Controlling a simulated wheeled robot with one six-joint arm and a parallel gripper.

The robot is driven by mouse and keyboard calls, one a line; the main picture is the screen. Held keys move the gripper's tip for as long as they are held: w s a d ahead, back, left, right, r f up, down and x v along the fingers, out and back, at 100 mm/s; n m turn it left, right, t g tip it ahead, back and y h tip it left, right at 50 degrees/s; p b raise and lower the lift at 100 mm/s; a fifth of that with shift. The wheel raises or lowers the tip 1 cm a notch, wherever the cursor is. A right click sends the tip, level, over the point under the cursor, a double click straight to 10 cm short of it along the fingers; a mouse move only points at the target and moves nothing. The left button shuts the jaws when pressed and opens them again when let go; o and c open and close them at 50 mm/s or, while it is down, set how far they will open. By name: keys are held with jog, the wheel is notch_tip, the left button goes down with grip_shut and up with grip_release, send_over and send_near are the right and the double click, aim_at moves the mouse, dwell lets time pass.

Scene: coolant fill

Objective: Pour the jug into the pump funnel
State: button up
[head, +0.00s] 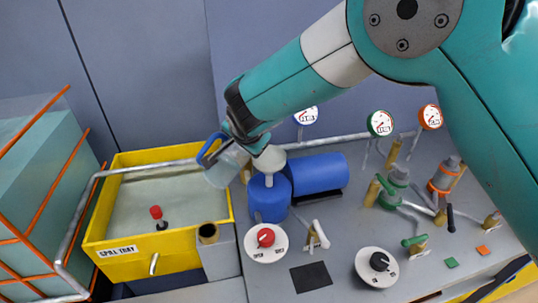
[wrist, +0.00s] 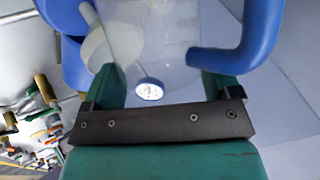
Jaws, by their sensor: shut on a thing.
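My gripper (head: 236,143) is shut on the jug, a translucent vessel (head: 224,170) with a blue handle (head: 209,148). In the wrist view the jug's clear body (wrist: 150,40) lies between my green fingers, with the handle (wrist: 240,45) to the right. The jug is held in the air and looks tilted in the head view. The pale funnel (head: 269,159) sits on top of the blue pump (head: 270,198), just right of the jug. A cream curved part, likely the funnel (wrist: 97,48), shows beside the jug in the wrist view. I cannot tell the liquid level.
A yellow spill tray (head: 100,246) stands left of the pump, under the jug's left side. A blue motor cylinder (head: 318,174) lies right of the pump. A red knob (head: 266,237), pipes, valves and gauges (head: 380,123) crowd the bench. An orange-framed tank (head: 40,190) is at far left.

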aim_at(213, 167)
jog(key=shift+w+d+r+m+g+y+p, duration=0.35)
jog(key=shift+d+r+m+g+y+p, duration=0.25)
jog(key=shift+y+p, duration=0.3)
dwell(1.7)
jog(key=shift+w+d+r+m+g+y+p, duration=0.1)
jog(key=shift+w+d+m+g+y+p, duration=0.3)
jog(key=shift+y, duration=0.4)
dwell(1.9)
jog(key=shift+s+a+f+n+t+h+b, duration=0.4)
jog(key=shift+s+a+f+n+h+b, duration=0.15)
jog(key=shift+a+h+b, duration=0.25)
jog(key=shift+s+a+h, duration=0.15)
jog(key=shift+h, duration=0.25)
jog(key=shift+w+d, duration=0.2)
jog(key=shift+d, duration=0.1)
jog(key=shift+s+a+f+n+t+h+b, duration=0.45)
jog(key=shift+a+n+t+h+b, duration=0.2)
jog(key=shift+b, duration=0.35)
jog(key=s+a+f+t+h+b, duration=0.1)
jog(key=a, duration=0.1)
jog(key=s+a+f+n+t+h+b, duration=0.2)
jog(key=a+h+b, duration=0.1)
jog(key=shift+s+a+f, duration=0.1)
jog(key=shift+a+f, duration=0.05)
jog(key=shift+a, duration=0.2)
jog(key=shift+s+a+f+n+t+h+b, duration=0.3)
jog(key=shift+s+a+n+t+h+b, duration=0.2)
jog(key=shift+a+n+t, duration=0.2)
jog(key=shift+w, duration=0.1)
